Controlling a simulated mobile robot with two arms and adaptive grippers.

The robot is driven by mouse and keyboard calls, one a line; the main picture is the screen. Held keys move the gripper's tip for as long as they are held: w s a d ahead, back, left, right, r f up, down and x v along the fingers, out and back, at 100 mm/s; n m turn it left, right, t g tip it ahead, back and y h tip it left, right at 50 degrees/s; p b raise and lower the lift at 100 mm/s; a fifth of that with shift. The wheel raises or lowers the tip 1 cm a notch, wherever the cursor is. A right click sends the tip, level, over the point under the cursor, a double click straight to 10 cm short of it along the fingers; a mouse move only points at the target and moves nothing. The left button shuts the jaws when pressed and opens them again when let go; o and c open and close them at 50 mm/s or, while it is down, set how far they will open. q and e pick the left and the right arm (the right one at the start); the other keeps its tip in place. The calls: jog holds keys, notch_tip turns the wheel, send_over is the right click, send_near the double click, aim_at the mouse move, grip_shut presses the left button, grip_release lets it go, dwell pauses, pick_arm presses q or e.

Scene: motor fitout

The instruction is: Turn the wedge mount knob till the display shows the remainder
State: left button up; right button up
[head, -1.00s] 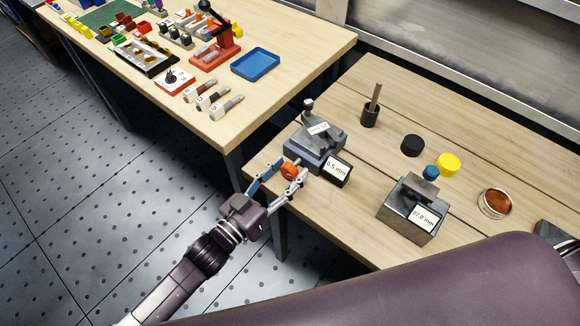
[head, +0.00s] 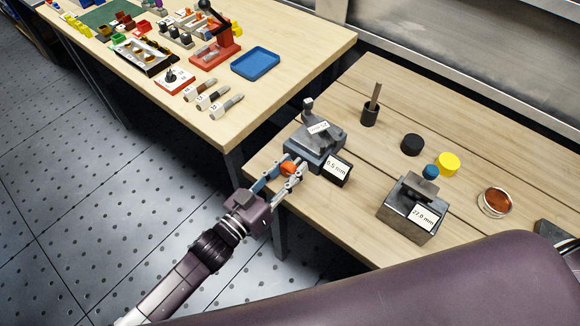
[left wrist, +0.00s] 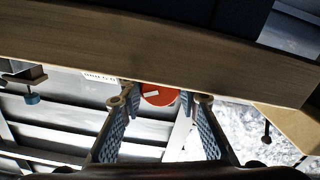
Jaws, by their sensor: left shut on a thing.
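The wedge mount (head: 311,158) is a stepped grey block near the left end of the right-hand bench. Its black-edged display (head: 336,170) reads 0.5 mm. Its orange-red knob (head: 288,167) faces the bench's front left edge. My left gripper (head: 291,172) is shut on this knob, one finger on each side, partly covering it. In the left wrist view the knob (left wrist: 158,94) shows as an orange-red disc with a white mark, between the fingertips of the left gripper (left wrist: 160,100). My right gripper is not in view.
A second grey block (head: 405,212) with a blue knob (head: 431,172) and a 27.0 mm display stands to the right. A black cup (head: 370,115), black disc (head: 412,145), yellow disc (head: 447,164) and copper coil (head: 495,203) are behind. Another bench holds a blue tray (head: 255,64).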

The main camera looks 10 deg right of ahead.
pick_arm(q)
jog(key=shift+m, duration=0.3)
jog(key=shift+m+p, duration=0.4)
jog(key=shift+m, duration=2.6)
jog(key=o, duration=1.2)
jog(key=shift+a, duration=0.1)
jog(key=v, duration=1.2)
